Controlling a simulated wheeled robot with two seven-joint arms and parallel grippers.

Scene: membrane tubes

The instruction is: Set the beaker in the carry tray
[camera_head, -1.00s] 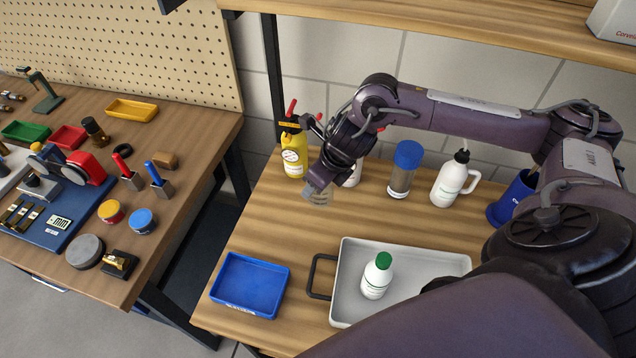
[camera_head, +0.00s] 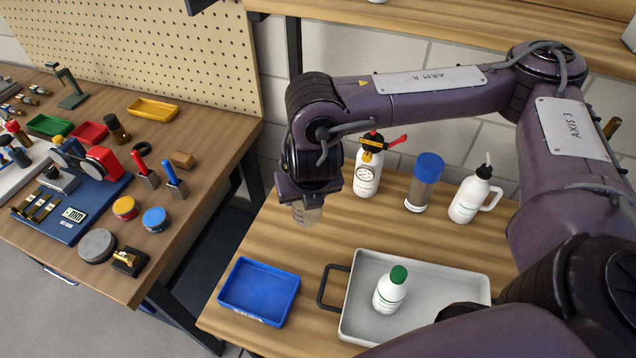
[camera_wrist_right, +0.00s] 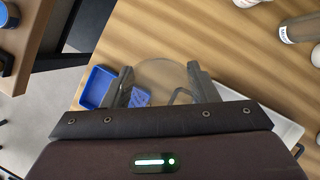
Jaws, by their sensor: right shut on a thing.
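My right gripper (camera_head: 308,196) is shut on the clear glass beaker (camera_head: 307,212) and holds it above the wooden bench, behind the blue tray. In the right wrist view the beaker (camera_wrist_right: 160,75) shows as a faint clear round shape between the two fingers (camera_wrist_right: 160,90). The grey-white carry tray (camera_head: 440,264) with a black handle lies at the front of the bench, right of and nearer than the beaker. A white bottle with a green cap (camera_head: 389,292) stands in its left part. My arm hides part of the tray's front right. My left gripper is not in view.
A blue tray (camera_head: 258,290) lies left of the carry tray. Behind stand a white bottle with a red and yellow top (camera_head: 367,170), a blue-lidded jar (camera_head: 421,185) and a white wash bottle (camera_head: 470,197). A cluttered second bench (camera_head: 120,290) stands at the left.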

